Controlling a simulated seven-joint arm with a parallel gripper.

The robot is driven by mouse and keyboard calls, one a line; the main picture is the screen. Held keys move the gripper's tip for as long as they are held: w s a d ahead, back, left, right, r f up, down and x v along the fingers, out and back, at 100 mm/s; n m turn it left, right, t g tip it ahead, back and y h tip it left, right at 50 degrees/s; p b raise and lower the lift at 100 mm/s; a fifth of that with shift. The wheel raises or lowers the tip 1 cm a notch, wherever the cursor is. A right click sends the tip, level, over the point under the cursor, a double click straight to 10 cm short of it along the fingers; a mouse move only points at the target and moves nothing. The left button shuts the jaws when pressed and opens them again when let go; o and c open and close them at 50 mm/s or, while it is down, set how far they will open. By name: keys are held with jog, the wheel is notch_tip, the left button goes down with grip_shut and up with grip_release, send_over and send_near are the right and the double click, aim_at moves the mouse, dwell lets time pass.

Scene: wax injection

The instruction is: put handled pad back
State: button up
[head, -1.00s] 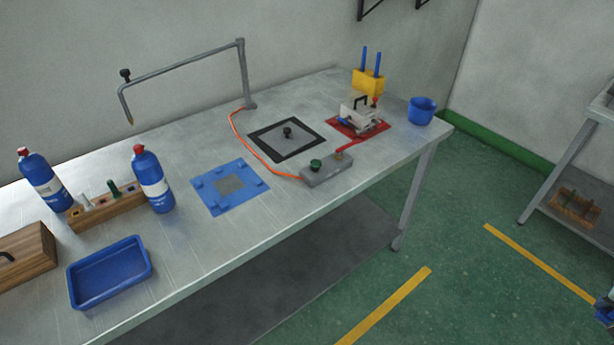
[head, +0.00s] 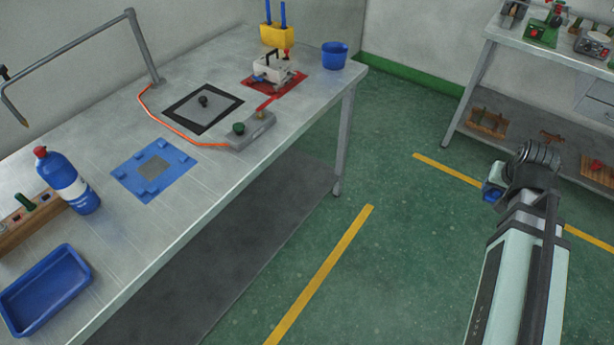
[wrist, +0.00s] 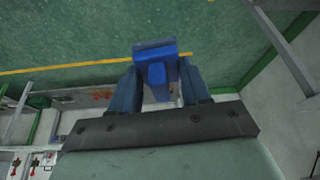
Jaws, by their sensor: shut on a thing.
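The handled pad shows in the wrist view as a blue block (wrist: 154,48) with a blue handle (wrist: 157,76) between the fingers. My gripper (wrist: 158,82) is shut on the handle, with the pad beyond the fingertips. In the head view my gripper (head: 499,184) is out over the green floor at the right, away from the bench. A bit of the blue pad (head: 489,195) shows at its end; the rest is hidden there.
The steel bench (head: 205,190) carries a blue mat (head: 153,170), black-framed plate (head: 203,107), grey control box (head: 250,130), clamp on red mat (head: 272,70), yellow holder (head: 277,35), blue cup (head: 334,55), bottle (head: 68,182) and blue tray (head: 45,290). A second bench (head: 550,62) stands back right.

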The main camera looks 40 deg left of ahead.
jog(key=s+a+r+n+g+y, duration=0.1)
jog(key=s+a+n, duration=0.2)
jog(key=s+a, duration=0.75)
jog(key=s+a+r+n+y, duration=0.1)
jog(key=s+a+n, duration=0.2)
jog(key=a, duration=1.4)
jog(key=s+a+r+n+g+y, duration=0.1)
jog(key=s+a+n, duration=0.35)
jog(key=a, duration=0.95)
notch_tip(320, 180, up, 7)
jog(key=n+g, duration=0.3)
jog(key=n, duration=0.3)
send_over(133, 234)
jog(key=d, duration=0.1)
jog(key=shift+y, duration=0.4)
jog(key=f, duration=0.6)
jog(key=shift+d, duration=0.25)
jog(key=shift+f, duration=2)
jog(key=shift+f, duration=0.1)
